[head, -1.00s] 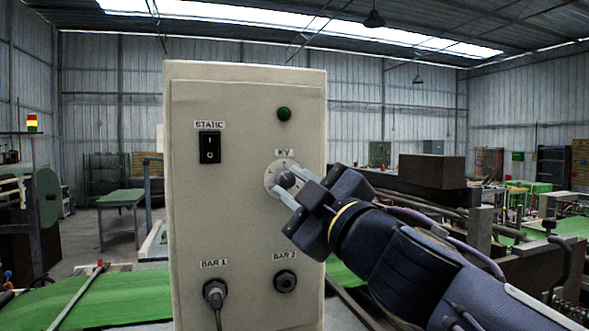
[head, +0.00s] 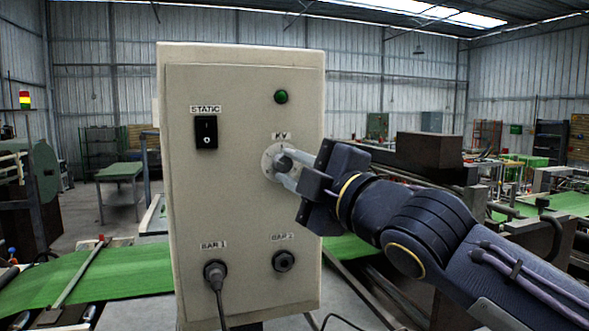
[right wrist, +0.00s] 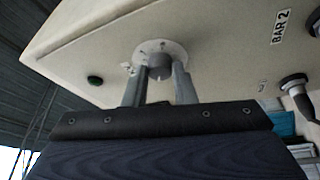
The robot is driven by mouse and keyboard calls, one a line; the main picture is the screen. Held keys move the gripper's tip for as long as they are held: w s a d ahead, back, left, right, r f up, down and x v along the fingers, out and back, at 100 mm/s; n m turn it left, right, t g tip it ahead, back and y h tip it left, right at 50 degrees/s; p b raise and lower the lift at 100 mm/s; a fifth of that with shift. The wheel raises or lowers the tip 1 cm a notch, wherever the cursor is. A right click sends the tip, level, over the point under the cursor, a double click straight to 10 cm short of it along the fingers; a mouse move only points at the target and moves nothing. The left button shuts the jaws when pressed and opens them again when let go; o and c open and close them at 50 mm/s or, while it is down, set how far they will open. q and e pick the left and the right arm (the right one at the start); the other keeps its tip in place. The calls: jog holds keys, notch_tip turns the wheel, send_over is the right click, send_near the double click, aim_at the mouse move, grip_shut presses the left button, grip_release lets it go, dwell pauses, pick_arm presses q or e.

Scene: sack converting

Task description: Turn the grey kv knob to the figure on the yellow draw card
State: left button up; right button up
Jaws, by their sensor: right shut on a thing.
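The grey kv knob (head: 283,160) sits on a pale round dial (head: 270,153) under the KV label, on the front of the beige static box (head: 240,240). My right gripper (head: 289,168) is shut on the knob, coming in from the right. In the right wrist view the knob (right wrist: 160,70) is between the two metal fingers, with the dial (right wrist: 160,48) around it. The dial's figures are too small to read. I see no yellow draw card in these frames. My left gripper is not in view.
The box also carries a black STATIC switch (head: 206,132), a green lamp (head: 281,97), a BAR 1 socket with a plugged cable (head: 215,272) and a BAR 2 socket (head: 284,261). Green belts (head: 110,275) and a green table (head: 120,171) lie behind.

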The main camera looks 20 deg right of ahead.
jog(key=o, duration=1)
jog(key=shift+s+f, duration=0.1)
jog(key=shift+s+d+f, duration=0.1)
jog(key=shift+s+d, duration=0.1)
jog(key=shift+s, duration=0.1)
jog(key=b+v, duration=0.2)
jog(key=v, duration=0.5)
jog(key=shift+b, duration=0.35)
